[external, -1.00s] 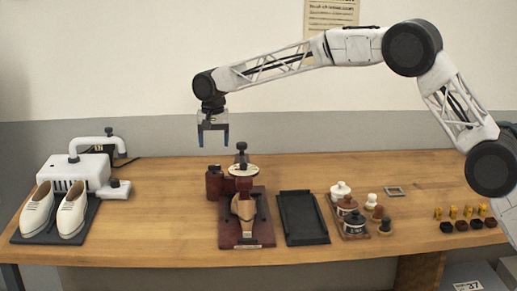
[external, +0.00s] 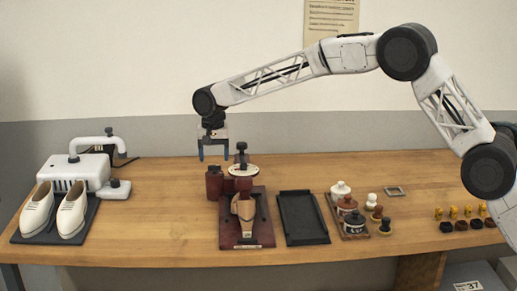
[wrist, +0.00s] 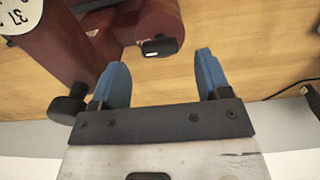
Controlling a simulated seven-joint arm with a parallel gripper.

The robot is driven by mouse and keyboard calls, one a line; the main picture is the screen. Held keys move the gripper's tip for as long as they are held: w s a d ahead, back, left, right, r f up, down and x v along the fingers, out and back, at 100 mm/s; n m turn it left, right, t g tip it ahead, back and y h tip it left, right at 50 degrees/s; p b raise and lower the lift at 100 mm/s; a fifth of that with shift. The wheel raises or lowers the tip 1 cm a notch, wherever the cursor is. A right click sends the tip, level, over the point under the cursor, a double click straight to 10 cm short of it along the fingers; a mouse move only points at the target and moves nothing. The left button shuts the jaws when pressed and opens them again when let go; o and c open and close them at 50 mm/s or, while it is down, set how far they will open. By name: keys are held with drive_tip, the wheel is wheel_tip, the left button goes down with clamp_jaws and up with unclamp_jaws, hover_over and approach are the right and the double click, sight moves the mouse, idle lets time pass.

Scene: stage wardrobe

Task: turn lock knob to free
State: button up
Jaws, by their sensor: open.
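A dark red shoe-stretching device (external: 230,230) stands mid-table, holding a tan shoe form (external: 244,208). It has a white numbered dial (external: 243,170), a black top knob (external: 241,147) and a red cylinder (external: 214,183) at its left. In the wrist view, a small black knob with a pale mark (wrist: 158,47) sits on a red round part. Another black knob (wrist: 68,106) is at the left. I cannot tell for certain which is the lock knob. My gripper (external: 214,154) is open and empty above the red cylinder. Its blue fingers (wrist: 160,75) appear either side of the marked knob, apart from it.
White shoes (external: 55,212) stand on a dark mat at the left, before a white machine (external: 75,170). A black tray (external: 302,218) and a tray of lidded pots (external: 342,234) lie to the right. The table between the white machine and the red device is clear.

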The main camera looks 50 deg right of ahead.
sight(214, 169)
drive_tip(key=shift+f, duration=1.55)
drive_tip(key=c, duration=0.9)
